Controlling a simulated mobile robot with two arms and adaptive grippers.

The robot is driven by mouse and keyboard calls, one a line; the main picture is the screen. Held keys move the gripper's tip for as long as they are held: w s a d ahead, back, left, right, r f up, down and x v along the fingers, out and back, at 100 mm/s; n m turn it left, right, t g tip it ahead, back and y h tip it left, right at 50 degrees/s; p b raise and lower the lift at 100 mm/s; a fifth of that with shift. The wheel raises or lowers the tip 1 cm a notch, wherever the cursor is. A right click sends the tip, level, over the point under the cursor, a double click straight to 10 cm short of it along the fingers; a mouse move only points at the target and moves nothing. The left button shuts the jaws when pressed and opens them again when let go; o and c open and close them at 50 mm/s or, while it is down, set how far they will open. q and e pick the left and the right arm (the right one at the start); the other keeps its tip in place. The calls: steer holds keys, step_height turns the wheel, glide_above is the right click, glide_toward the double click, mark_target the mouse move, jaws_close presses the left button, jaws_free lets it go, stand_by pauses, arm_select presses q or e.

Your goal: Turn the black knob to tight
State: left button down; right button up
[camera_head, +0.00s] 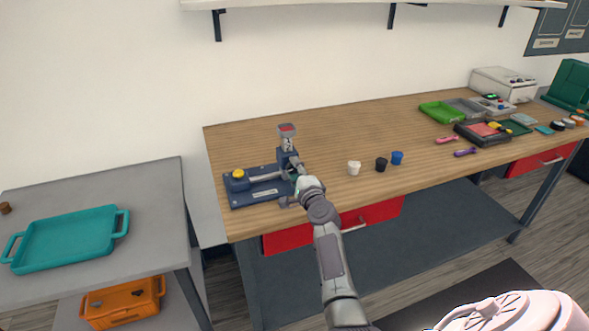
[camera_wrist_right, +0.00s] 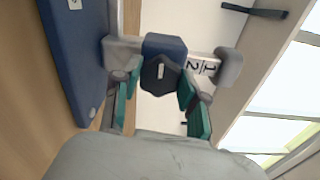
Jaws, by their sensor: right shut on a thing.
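A blue fixture (camera_head: 262,198) with a yellow button, a grey bar and an upright post topped by a small display stands at the left end of the wooden bench. In the right wrist view the black knob (camera_wrist_right: 160,74) is faceted and carries a short white mark on its face. My right gripper (camera_head: 298,182) reaches the fixture's post. Its green-padded fingers (camera_wrist_right: 158,88) are closed on either side of the knob. The knob is hidden behind the gripper in the head view. My left gripper is not in view.
White, black and blue caps (camera_head: 381,164) stand on the bench right of the fixture. Further right are a green tray (camera_head: 441,112) and several tools. A teal tray (camera_head: 68,240) lies on the grey table at left.

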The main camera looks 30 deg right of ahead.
steer(key=m+p, duration=0.1)
steer(key=m, duration=0.3)
steer(key=shift+m, duration=0.4)
steer(key=m+p, duration=0.1)
steer(key=m, duration=0.3)
steer(key=m+p, duration=0.1)
steer(key=m, duration=0.4)
steer(key=shift+p, duration=0.4)
steer(key=shift+m+p, duration=0.8)
steer(key=shift+m, duration=1.5)
steer(key=shift+f, duration=0.1)
steer(key=o, duration=1.1)
steer(key=shift+o, duration=0.2)
